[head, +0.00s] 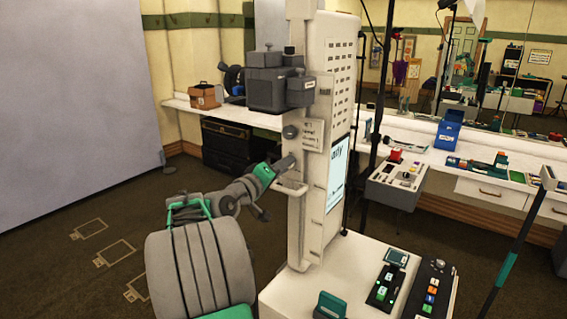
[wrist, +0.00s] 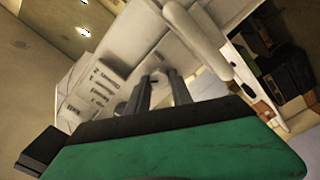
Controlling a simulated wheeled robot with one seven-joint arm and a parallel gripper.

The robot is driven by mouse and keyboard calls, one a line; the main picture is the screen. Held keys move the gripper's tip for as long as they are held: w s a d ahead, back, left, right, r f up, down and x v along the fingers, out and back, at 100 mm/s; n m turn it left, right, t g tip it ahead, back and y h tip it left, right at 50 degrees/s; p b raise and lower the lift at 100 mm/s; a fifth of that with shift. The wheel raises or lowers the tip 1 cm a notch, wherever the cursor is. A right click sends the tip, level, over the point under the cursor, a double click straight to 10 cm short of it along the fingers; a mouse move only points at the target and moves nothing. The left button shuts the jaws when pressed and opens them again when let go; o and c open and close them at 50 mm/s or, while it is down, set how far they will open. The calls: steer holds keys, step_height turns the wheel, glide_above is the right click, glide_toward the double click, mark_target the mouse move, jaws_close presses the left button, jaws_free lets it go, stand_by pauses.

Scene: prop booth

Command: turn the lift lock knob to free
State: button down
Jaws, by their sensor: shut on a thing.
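The white lift column (head: 310,220) stands in the middle of the head view. My gripper (head: 288,162) reaches it from the left, at the column's near face just above a pale handle (head: 290,188). In the wrist view my gripper's two dark fingers (wrist: 160,88) are shut on a small pale knob (wrist: 158,76) on the white panel. The fingers partly cover this knob, and its setting cannot be read. A printed label plate (head: 312,134) sits above my gripper. The print also shows in the wrist view (wrist: 102,85), too small to read.
A round dark knob (head: 290,131) sticks out above my gripper. A dark grey block (head: 272,82) is mounted higher on the column. A white base (head: 340,272) with control boxes stands in front. The floor on the left is clear.

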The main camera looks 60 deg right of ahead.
steer(key=shift+r+n+p, duration=0.1)
steer(key=shift+n+p, duration=3)
steer(key=shift+n, duration=1.2)
steer(key=c, duration=1.1)
jaws_free()
steer(key=shift+w+a+f, duration=0.1)
steer(key=shift+a+f, duration=0.15)
steer(key=shift+a, duration=0.1)
steer(key=a, duration=0.2)
steer(key=a+b, duration=0.1)
steer(key=a, duration=0.1)
steer(key=w+a+b, duration=0.1)
steer(key=a, duration=0.2)
